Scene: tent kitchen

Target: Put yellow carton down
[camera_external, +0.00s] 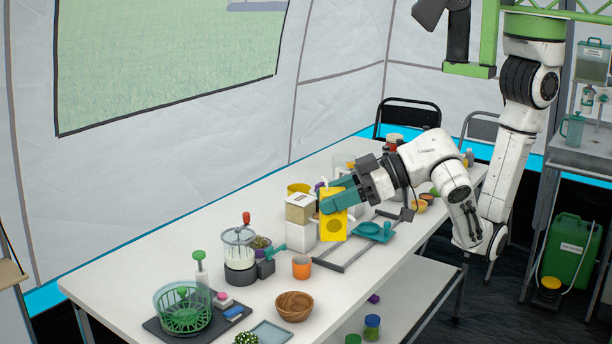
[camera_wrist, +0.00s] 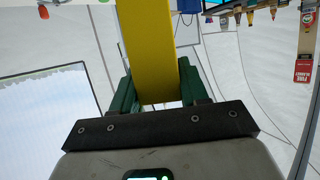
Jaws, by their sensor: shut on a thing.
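The yellow carton (camera_external: 334,223) is upright in my gripper (camera_external: 334,196), near the middle of the white table. The teal fingers are shut on its upper part. In the wrist view the yellow carton (camera_wrist: 152,50) stands between the two green fingers of my gripper (camera_wrist: 158,92). I cannot tell whether the carton's base touches the table or hangs just above it. The white table (camera_external: 190,240) lies beneath it.
A white box with a beige top (camera_external: 301,222) stands just left of the carton. A grey frame (camera_external: 345,258) and a teal pan (camera_external: 374,231) lie to its right. An orange cup (camera_external: 301,266) and a wooden bowl (camera_external: 294,306) stand in front. The table's left back is clear.

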